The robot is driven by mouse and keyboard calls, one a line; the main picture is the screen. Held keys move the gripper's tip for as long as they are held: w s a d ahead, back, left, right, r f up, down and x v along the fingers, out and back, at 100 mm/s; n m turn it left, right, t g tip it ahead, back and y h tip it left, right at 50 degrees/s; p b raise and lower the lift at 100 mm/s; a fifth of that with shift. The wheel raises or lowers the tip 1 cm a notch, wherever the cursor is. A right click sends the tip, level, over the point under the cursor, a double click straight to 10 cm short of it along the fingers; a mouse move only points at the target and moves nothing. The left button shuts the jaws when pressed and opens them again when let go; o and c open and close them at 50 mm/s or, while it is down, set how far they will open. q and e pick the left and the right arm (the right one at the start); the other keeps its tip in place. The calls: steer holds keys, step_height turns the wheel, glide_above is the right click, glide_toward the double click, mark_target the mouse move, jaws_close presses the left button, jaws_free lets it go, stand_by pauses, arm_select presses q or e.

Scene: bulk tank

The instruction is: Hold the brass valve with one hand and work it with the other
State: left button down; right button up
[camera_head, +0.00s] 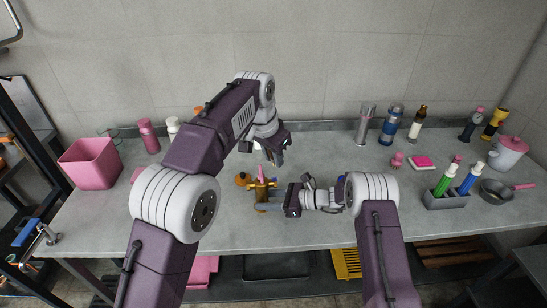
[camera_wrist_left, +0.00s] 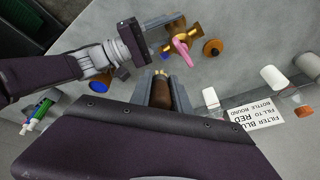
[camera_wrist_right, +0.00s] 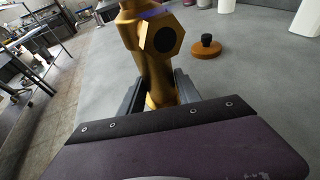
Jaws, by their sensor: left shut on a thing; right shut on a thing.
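The brass valve (camera_head: 263,191), with a pink lever (camera_head: 261,173), is above the middle of the counter. My right gripper (camera_head: 287,203) is shut on its body from the right; the valve (camera_wrist_right: 155,55) fills the top of the right wrist view. My left gripper (camera_head: 276,155) points down behind the valve, apart from its lever (camera_wrist_left: 182,46). In the left wrist view it is shut on a brown cylindrical thing (camera_wrist_left: 162,92) with a pale brassy tip. The lower part of that thing is hidden by the gripper.
A brown disc with a black knob (camera_wrist_right: 206,46) lies beside the valve. A printed card (camera_wrist_left: 255,115) and white-capped bottles are near the wall. A pink bin (camera_head: 90,163) is at left; a grey holder with markers (camera_head: 446,201) and a pan (camera_head: 497,192) are at right.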

arm_select(q)
steer(key=shift+r, duration=0.15)
steer(key=shift+s+a+f+x, duration=0.1)
steer(key=shift+s+a+x, duration=0.1)
steer(key=shift+x, duration=1.1)
steer(key=shift+s+a+f+x, duration=0.1)
steer(key=shift+s+a+x, duration=0.15)
steer(key=shift+x, duration=1.05)
steer(key=shift+s+a+f+x, duration=0.1)
steer(key=shift+s+a+x, duration=0.1)
steer(key=shift+x, duration=1.15)
arm_select(e)
steer(key=shift+s, duration=0.1)
arm_select(q)
steer(key=shift+w+a+f, duration=0.1)
steer(key=shift+w+f, duration=0.05)
steer(key=shift+w, duration=0.3)
steer(key=shift+w+a, duration=0.1)
steer(key=shift+w, duration=1)
steer(key=s, duration=0.4)
steer(key=shift+s, duration=0.1)
steer(key=shift+r, duration=4.15)
